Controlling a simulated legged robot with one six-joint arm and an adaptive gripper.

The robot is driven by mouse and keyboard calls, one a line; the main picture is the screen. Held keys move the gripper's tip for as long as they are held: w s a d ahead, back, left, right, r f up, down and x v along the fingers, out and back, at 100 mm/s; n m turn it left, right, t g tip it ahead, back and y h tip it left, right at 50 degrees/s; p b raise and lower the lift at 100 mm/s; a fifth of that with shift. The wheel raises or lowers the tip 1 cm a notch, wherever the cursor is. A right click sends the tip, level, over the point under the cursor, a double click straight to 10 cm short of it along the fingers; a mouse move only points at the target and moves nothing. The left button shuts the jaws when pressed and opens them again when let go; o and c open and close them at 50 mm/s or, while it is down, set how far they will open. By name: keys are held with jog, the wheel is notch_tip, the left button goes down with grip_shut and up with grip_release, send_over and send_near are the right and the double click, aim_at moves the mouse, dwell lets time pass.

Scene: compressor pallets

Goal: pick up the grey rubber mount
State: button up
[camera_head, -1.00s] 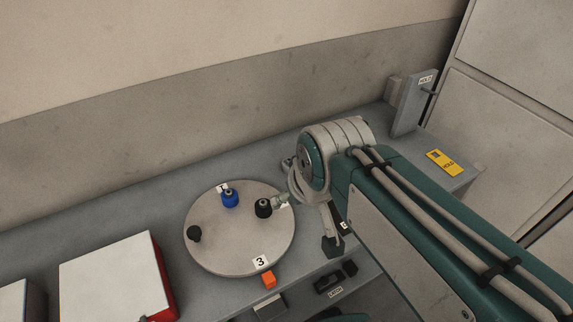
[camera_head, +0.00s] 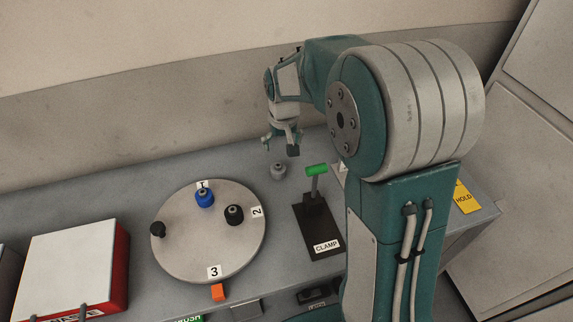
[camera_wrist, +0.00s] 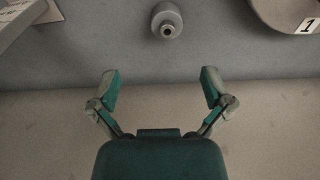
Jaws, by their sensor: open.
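The grey rubber mount (camera_head: 278,171) stands upright on the grey bench, between the round turntable and the wall. In the wrist view the mount (camera_wrist: 167,22) is at the top centre, seen from above with a small metal stud in its middle. My gripper (camera_head: 281,147) is above the bench and close to the wall side of the mount, not touching it. In the wrist view my gripper (camera_wrist: 159,88) has its two fingers spread wide, with nothing between them. The mount lies beyond the fingertips in that view.
The round turntable (camera_head: 190,252) carries a blue mount (camera_head: 205,199), a black mount (camera_head: 234,215) and a black knob (camera_head: 158,229). A clamp with a green handle (camera_head: 316,169) stands right of the grey mount. A red and white waste bin (camera_head: 70,262) is at left.

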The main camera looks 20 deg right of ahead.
aim_at(279, 166)
jog(key=shift+w+d+f, duration=0.15)
jog(key=shift+f, duration=0.15)
jog(key=a+f, duration=0.1)
jog(key=f, duration=0.2)
jog(key=a+f, duration=0.1)
jog(key=shift+w+a+f, duration=0.25)
jog(key=shift+a+f, duration=0.05)
jog(key=shift+f, duration=0.05)
jog(key=f, duration=0.1)
jog(key=d+f, duration=0.1)
jog(key=f, duration=0.1)
jog(key=d+f, duration=0.1)
jog(key=f, duration=0.1)
jog(key=shift+w+d, duration=0.1)
jog(key=shift+w, duration=0.1)
jog(key=shift+w+a+f, duration=0.1)
jog(key=shift+a+f, duration=0.1)
jog(key=shift+f, duration=0.1)
jog(key=shift+a, duration=0.6)
jog(key=shift+c, duration=0.4)
jog(key=c, duration=0.6)
jog(key=shift+d, duration=0.3)
jog(key=c, duration=0.5)
jog(key=shift+d, duration=0.15)
jog(key=shift+c, duration=0.3)
